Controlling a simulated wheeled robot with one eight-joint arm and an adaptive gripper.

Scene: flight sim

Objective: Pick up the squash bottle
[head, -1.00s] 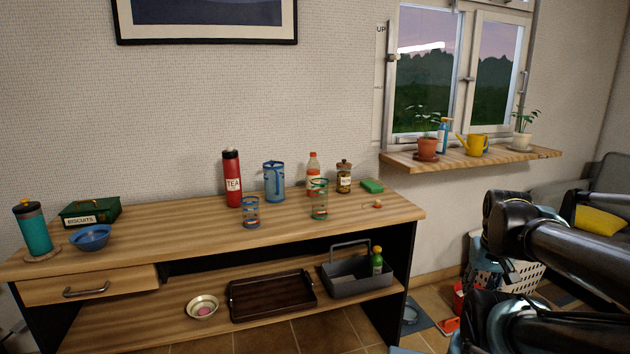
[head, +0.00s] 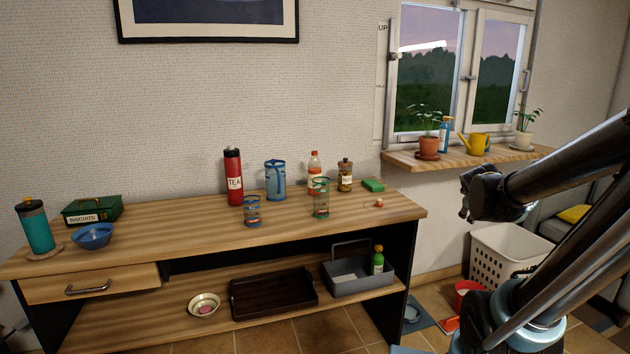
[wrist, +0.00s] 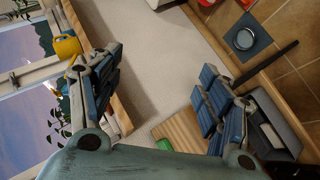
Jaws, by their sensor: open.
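The squash bottle, taken to be the clear bottle with an orange cap and orange label (head: 314,172), stands upright at the back of the wooden sideboard (head: 150,235). The green-rimmed glass (head: 321,198) stands in front of it and hides part of its lower body. A brown-lidded jar (head: 345,176) is just to its right. I cannot make the bottle out in the wrist view. My gripper (wrist: 160,96) is open with nothing between its fingers. It hangs near the window sill and the sideboard's right end, apart from the bottle.
A blue jug (head: 275,180), red tea flask (head: 233,177) and blue-rimmed glass (head: 252,211) stand left of the bottle. A green sponge (head: 373,185) lies right. The window sill (head: 400,161) juts out with plants. A grey caddy (head: 352,284) sits on the lower shelf.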

